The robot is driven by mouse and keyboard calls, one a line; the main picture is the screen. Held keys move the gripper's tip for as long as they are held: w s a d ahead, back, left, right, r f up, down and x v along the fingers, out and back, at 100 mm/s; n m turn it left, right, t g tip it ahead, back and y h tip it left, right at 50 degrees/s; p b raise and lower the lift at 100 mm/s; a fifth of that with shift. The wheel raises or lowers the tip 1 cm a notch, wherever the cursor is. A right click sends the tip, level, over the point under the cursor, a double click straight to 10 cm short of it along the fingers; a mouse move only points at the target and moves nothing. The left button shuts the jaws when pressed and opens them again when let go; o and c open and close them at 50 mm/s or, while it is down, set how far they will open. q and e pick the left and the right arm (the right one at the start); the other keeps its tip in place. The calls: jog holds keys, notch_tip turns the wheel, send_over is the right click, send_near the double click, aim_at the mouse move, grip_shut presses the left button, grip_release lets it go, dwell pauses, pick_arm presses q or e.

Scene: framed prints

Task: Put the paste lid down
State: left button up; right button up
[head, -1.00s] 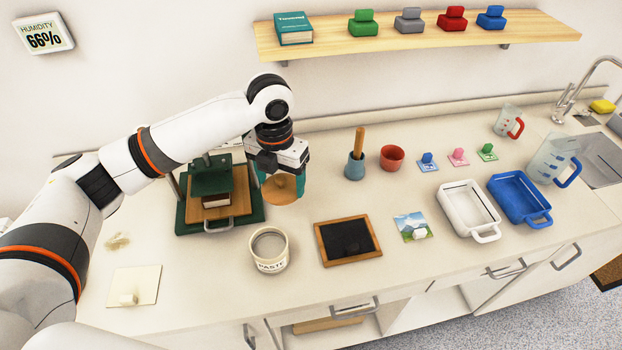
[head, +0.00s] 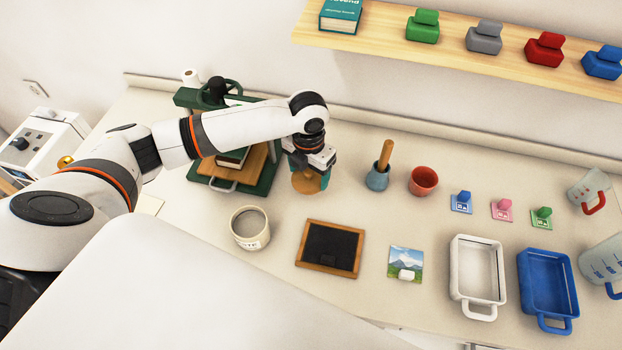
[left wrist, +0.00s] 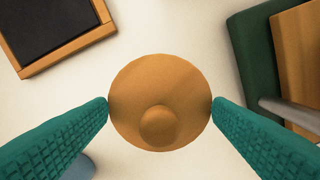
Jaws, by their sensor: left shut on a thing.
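The paste lid (left wrist: 160,85) is a round wooden disc with a knob, seen from above in the left wrist view. My left gripper (left wrist: 160,103) is shut on it, with a teal finger at each side of its rim. In the head view the lid (head: 308,182) shows under my left gripper (head: 310,175), close over the counter. I cannot tell whether it touches the counter. The paste jar (head: 250,228) stands uncovered to the front left of the lid. My right gripper is not in view.
A green press (head: 262,182) stands just left of the lid. A wooden-framed dark board (head: 330,248) lies in front. A mortar with pestle (head: 378,177) and a red cup (head: 423,180) stand to the right. Bare counter surrounds the lid on its right.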

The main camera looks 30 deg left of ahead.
aim_at(310, 178)
pick_arm(q)
jog(key=shift+d+f, duration=0.15)
jog(key=shift+f, duration=0.55)
notch_tip(310, 178, down, 2)
jog(key=shift+f+p, duration=0.15)
jog(key=shift+p, duration=0.15)
jog(key=shift+w+f, duration=0.1)
jog(key=shift+f, duration=0.25)
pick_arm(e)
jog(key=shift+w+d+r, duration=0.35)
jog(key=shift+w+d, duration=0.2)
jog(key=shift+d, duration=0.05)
pick_arm(q)
jog(key=o, duration=1)
jog(key=shift+f, duration=0.15)
jog(key=shift+c, duration=0.2)
notch_tip(310, 178, up, 12)
jog(key=shift+r+b, duration=0.2)
jog(key=shift+b, duration=0.5)
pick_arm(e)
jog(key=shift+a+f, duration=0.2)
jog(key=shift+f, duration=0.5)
